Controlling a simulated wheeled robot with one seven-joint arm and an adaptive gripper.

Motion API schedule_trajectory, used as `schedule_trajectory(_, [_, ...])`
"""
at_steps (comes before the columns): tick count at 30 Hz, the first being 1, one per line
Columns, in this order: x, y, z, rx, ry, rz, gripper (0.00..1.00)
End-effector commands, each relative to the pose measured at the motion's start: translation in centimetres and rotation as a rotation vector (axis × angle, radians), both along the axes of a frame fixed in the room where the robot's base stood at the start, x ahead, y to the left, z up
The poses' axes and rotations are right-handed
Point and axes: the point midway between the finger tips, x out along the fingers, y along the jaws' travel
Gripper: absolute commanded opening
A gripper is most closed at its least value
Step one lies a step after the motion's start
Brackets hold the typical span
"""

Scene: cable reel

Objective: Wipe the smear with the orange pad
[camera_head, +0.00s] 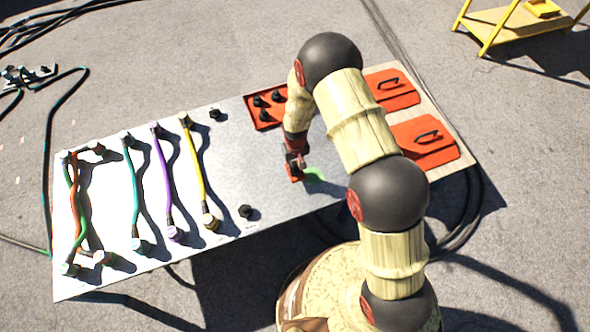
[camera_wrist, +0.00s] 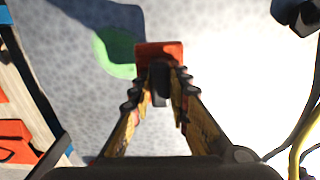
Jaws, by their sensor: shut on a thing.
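The smear is a bright green patch on the grey table top, partly hidden behind my arm in the head view (camera_head: 314,174). It also shows left of the pad in the wrist view (camera_wrist: 112,50). My gripper (camera_head: 295,163) is shut on the black grip of the orange pad (camera_head: 297,177). In the wrist view, my fingers (camera_wrist: 160,85) close around that grip, and the orange pad (camera_wrist: 158,49) sits at the smear's right edge. I cannot tell whether the pad presses on the surface.
Purple (camera_head: 164,180) and yellow (camera_head: 196,163) cables, with other cables, span the table's left half. An orange-red tray (camera_head: 257,115) with black knobs stands at the back. Orange panels with black handles (camera_head: 410,141) lie at the right end. Bare metal surrounds the smear.

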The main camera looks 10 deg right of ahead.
Motion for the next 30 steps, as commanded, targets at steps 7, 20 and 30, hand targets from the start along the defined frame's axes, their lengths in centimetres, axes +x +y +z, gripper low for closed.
schedule_trajectory(7, [0.5,-0.1,2.4,0.000,-0.001,-0.001,0.00])
schedule_trajectory(20, [0.6,-0.1,2.7,0.000,0.000,-0.001,0.00])
schedule_trajectory(30, [0.9,-0.7,3.9,0.001,-0.003,-0.015,0.00])
